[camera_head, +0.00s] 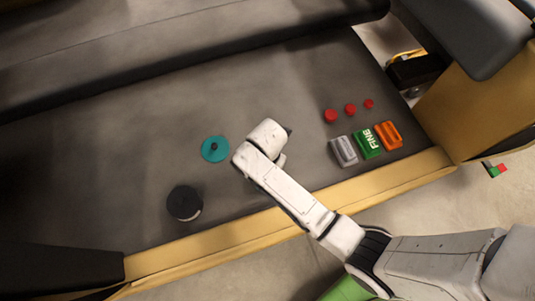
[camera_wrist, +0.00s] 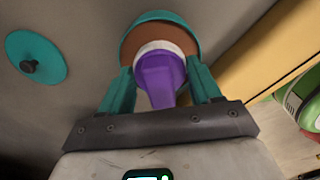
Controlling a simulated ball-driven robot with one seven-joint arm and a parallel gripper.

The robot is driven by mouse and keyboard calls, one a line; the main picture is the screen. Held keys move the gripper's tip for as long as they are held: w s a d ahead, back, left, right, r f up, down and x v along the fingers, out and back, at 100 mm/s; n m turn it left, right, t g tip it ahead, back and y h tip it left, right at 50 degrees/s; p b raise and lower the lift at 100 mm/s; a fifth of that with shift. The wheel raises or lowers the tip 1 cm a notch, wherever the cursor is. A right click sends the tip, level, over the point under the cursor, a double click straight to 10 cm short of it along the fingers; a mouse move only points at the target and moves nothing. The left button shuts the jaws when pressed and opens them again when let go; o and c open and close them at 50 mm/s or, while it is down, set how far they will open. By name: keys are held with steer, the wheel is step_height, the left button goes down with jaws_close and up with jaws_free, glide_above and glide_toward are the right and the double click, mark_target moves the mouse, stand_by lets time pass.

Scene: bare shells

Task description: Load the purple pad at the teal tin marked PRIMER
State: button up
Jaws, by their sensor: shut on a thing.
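My gripper (camera_wrist: 162,80) is shut on the purple pad (camera_wrist: 160,82), with one teal finger on each side. The pad's pale lower face is over the reddish-brown inside of the open teal tin (camera_wrist: 160,16). I cannot tell whether the pad touches what is inside. No PRIMER lettering is readable. A teal lid (camera_wrist: 36,56) with a dark knob lies flat to the left of the tin; it also shows in the head view (camera_head: 208,145). In the head view my arm hides the tin and the pad.
A black round tin (camera_head: 184,202) stands near the yellow front edge (camera_head: 230,236). To the right are a grey block (camera_head: 343,152), a green block marked FINE (camera_head: 367,145), an orange block (camera_head: 389,135) and red round pieces (camera_head: 331,116). The dark surface behind is clear.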

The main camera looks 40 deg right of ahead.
steer(key=shift+f, duration=0.55)
stand_by(2.2)
step_height(320, 180, up, 7)
steer(key=p, duration=0.8)
steer(key=shift+r, duration=0.15)
stand_by(0.8)
steer(key=shift+w+r+m, duration=0.3)
steer(key=shift+r+m, duration=0.1)
steer(key=shift+m, duration=0.5)
steer(key=w+r+m, duration=0.2)
steer(key=r+m, duration=0.3)
steer(key=m, duration=0.5)
steer(key=w+r+m, duration=0.2)
steer(key=r+m, duration=0.3)
steer(key=m, duration=0.6)
steer(key=shift+w+r+m, duration=0.25)
steer(key=shift+r+m, duration=0.05)
